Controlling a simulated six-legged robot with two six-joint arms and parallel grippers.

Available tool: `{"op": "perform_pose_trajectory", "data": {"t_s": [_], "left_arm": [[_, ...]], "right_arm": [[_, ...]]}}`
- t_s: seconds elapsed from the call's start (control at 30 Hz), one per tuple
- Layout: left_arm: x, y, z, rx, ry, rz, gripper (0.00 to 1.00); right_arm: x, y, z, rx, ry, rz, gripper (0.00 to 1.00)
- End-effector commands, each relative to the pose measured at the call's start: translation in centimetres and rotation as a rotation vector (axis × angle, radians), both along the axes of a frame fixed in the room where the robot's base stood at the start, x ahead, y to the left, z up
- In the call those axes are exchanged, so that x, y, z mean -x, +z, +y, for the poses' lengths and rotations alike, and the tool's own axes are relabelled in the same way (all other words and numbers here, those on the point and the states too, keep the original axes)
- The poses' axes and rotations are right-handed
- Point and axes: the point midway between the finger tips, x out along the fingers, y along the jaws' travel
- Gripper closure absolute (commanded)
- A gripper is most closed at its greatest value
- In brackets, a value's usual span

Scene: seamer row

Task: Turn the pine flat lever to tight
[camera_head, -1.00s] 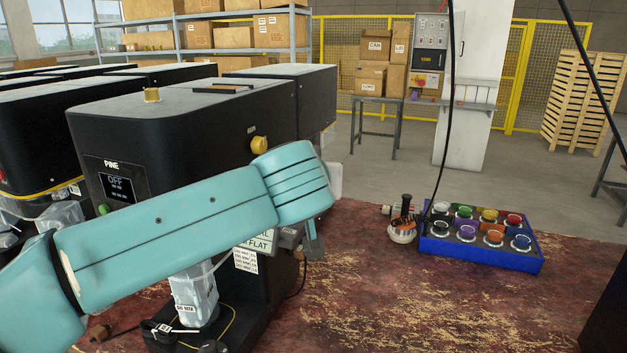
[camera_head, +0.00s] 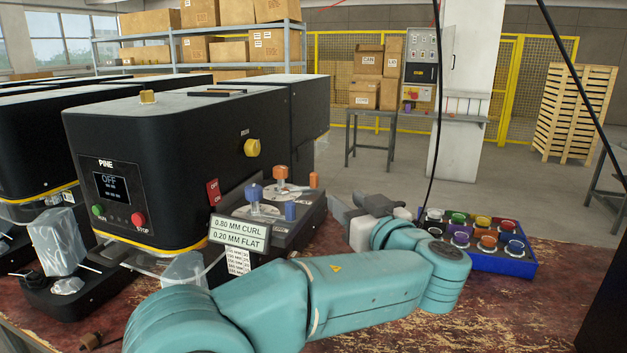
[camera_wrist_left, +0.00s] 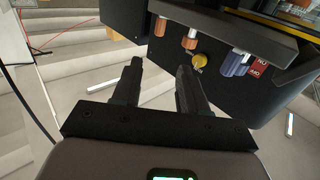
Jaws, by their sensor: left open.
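The black PINE seamer (camera_head: 160,150) stands at left, its screen reading OFF. On its low side block (camera_head: 300,222) are a blue-knobbed lever (camera_head: 253,192) with a blue post (camera_head: 290,211), and an orange-knobbed lever (camera_head: 282,172) with an orange post (camera_head: 313,179). A plate (camera_head: 239,232) reads 0.80 MM CURL, 0.20 MM FLAT; I cannot tell which lever is flat. My left gripper (camera_head: 362,206) is right of the block, apart from it. In the wrist view it (camera_wrist_left: 158,82) is open and empty, with orange parts (camera_wrist_left: 190,40) and blue parts (camera_wrist_left: 232,64) beyond. My right gripper is not in view.
A yellow knob (camera_head: 252,147) and red tag (camera_head: 213,192) are on the seamer's side. A blue tray (camera_head: 500,265) of coloured round pieces sits right of my left wrist. The worn red tabletop (camera_head: 540,310) is bare at front right.

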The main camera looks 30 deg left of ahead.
Motion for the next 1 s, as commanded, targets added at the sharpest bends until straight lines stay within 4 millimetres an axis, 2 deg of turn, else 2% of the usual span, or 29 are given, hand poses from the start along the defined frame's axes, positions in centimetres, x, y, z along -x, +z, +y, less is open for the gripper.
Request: {"op": "perform_pose_trajectory", "data": {"t_s": [0.17, 0.6, 0.8, 1.0], "left_arm": [[-1.4, 0.3, 2.3, 0.002, 0.003, 0.001, 0.57], [-6.8, 0.4, 11.0, 0.002, 0.003, 0.002, 0.57], [-8.2, 0.3, 13.0, 0.002, 0.0, 0.002, 0.57], [-8.6, 0.1, 13.6, 0.002, -0.002, 0.001, 0.57]], "right_arm": [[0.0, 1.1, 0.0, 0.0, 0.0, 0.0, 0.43], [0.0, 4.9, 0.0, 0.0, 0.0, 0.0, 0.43], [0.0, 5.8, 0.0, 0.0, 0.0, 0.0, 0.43], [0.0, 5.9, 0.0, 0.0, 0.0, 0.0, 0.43]]}}
